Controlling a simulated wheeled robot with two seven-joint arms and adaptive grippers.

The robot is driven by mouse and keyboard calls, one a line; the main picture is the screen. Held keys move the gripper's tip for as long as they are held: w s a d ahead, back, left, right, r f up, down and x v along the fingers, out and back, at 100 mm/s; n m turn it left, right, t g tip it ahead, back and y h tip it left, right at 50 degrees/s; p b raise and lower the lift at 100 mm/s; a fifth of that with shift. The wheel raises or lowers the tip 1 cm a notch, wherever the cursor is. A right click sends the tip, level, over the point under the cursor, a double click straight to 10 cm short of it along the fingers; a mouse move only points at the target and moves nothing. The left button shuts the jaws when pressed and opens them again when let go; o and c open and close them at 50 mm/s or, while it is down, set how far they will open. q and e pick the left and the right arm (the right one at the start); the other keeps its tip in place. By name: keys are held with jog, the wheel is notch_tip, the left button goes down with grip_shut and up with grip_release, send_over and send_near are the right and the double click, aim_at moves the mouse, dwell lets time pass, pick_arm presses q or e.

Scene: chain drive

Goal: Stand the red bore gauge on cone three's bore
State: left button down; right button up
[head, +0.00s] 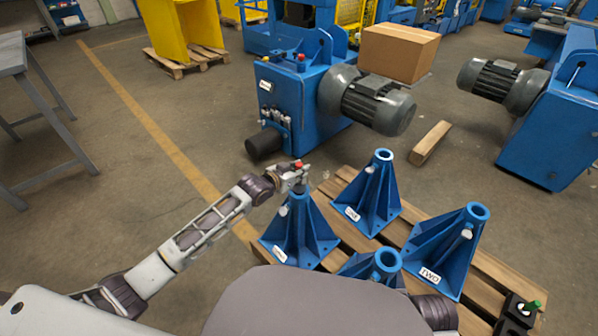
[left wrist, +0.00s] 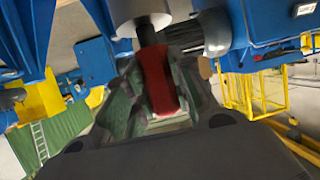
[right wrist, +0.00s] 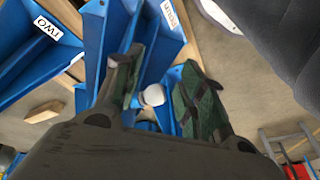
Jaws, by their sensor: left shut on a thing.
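The red bore gauge (head: 298,165) is in my left gripper (head: 293,180), at the top of the leftmost blue cone (head: 302,232); that cone's label is too small to read surely. In the left wrist view the gauge's red handle (left wrist: 156,80) is between the fingers, with a dark neck and a pale cylinder beyond it. Whether the gauge sits in the bore or just above it I cannot tell. My right gripper (right wrist: 158,88) is open around empty space, over a cone labelled four (right wrist: 172,25), with a white knob (right wrist: 152,96) beyond its fingers.
Cone one (head: 370,195), cone two (head: 448,252) and another cone (head: 385,262) stand on the wooden pallet (head: 400,228). A green-topped gauge (head: 530,306) is in a black block at the right. A blue machine with a grey motor (head: 368,100) stands behind the pallet.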

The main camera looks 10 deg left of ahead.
dwell(0.5)
pick_arm(q)
jog(key=shift+f, duration=0.4)
jog(key=c, duration=1.2)
grip_release()
jog(key=shift+f, duration=0.15)
jog(key=shift+c, duration=0.2)
